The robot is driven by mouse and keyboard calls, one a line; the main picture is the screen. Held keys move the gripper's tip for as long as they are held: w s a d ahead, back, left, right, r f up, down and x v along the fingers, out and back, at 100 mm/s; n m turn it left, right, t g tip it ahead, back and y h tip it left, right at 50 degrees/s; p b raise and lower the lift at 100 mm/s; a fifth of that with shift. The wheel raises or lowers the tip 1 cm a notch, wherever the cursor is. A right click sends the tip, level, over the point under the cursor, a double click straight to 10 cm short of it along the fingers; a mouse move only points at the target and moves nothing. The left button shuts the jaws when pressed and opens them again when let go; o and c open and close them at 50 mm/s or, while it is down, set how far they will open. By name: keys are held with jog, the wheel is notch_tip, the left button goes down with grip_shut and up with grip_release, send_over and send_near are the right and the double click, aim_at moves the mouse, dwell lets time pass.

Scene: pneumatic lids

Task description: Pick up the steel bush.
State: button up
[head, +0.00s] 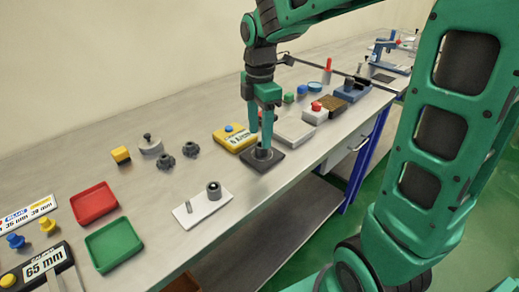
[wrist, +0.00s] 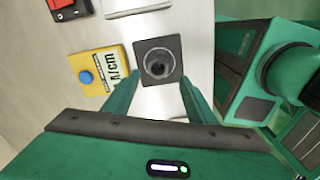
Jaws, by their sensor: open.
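A round grey metal piece with a dark bore (head: 263,153) sits in a dark square block (head: 270,167) near the bench's front edge. The wrist view shows this ring-like piece (wrist: 158,63) centred on the block (wrist: 146,45). My gripper (head: 259,140) is open above it, pointing down, its fingers either side of the piece. In the wrist view the open fingertips (wrist: 158,79) are empty. A second grey hollow cylinder (head: 214,191) stands on a white plate (head: 190,214) beside a small pin. I cannot tell for certain which is the steel bush.
A yellow box with a blue button (head: 235,138) stands close left of my gripper; a grey flat plate (head: 294,131) lies behind. Red (head: 93,202) and green (head: 113,244) trays lie front left. Bare bench lies between the white plate and the dark block.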

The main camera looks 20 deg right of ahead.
aim_at(261, 149)
jog(key=f, duration=0.5)
jog(key=shift+w+d, duration=0.3)
jog(key=shift+d, duration=0.1)
grip_shut()
